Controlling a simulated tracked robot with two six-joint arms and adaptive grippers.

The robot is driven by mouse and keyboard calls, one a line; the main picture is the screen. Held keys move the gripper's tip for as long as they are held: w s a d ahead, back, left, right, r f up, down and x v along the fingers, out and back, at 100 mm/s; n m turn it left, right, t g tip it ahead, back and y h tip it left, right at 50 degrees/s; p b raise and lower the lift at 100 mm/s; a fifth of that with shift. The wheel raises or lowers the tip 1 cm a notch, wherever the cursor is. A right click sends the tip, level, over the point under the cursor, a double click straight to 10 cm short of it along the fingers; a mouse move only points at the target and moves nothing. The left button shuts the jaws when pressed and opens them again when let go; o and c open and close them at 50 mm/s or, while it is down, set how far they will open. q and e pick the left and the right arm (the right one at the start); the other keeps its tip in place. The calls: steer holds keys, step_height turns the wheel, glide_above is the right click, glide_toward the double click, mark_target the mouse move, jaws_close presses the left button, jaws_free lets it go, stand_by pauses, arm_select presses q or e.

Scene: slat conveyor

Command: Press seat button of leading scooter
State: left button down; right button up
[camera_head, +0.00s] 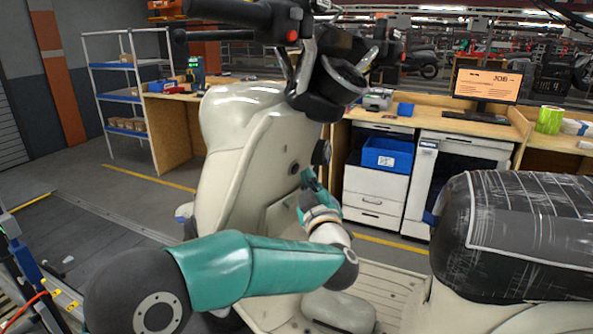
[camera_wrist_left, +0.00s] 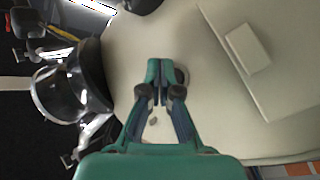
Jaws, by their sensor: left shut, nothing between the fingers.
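A cream scooter (camera_head: 232,150) stands upright in front of me, its black seat (camera_head: 535,225) under clear film at the right. On the inner side of its front shield are a dark round knob (camera_head: 321,152) and a smaller round dark fitting (camera_head: 294,168). My left gripper (camera_head: 307,177) is at this panel, just below them. In the wrist view its shut, empty fingers (camera_wrist_left: 161,73) point at the cream panel (camera_wrist_left: 215,110). A round grey fitting (camera_wrist_left: 182,76) is partly hidden behind the fingertips. Contact cannot be told. My right gripper is not in view.
The handlebar (camera_head: 330,75) overhangs the panel, above my left gripper. The scooter's slatted floor is below my forearm. Behind stand a workbench with a blue bin (camera_head: 388,154), a monitor (camera_head: 487,84) and a blue-shelved rack (camera_head: 122,95).

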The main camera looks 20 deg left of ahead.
arm_select(q)
steer(key=shift+a, duration=0.1)
steer(key=shift+a+r, duration=0.2)
steer(key=shift+a, duration=0.2)
steer(key=shift+w+a+r+b, duration=0.1)
steer(key=shift+a+b, duration=0.2)
steer(key=shift+a, duration=0.15)
stand_by(0.9)
steer(key=shift+d, duration=0.15)
steer(key=shift+d+f+b, duration=0.2)
steer(key=shift+d+b, duration=0.1)
steer(key=shift+d, duration=0.45)
steer(key=shift+s+d+f+b, duration=0.15)
steer(key=shift+s+d+b, duration=0.05)
steer(key=shift+d, duration=0.6)
steer(key=shift+s+d+f+b, duration=0.2)
steer(key=shift+s+d, duration=0.05)
steer(key=shift+d, duration=0.6)
steer(key=shift+s+d+f+b, duration=0.15)
steer(key=shift+s+d+b, duration=0.05)
steer(key=shift+d, duration=0.6)
steer(key=shift+f, duration=0.1)
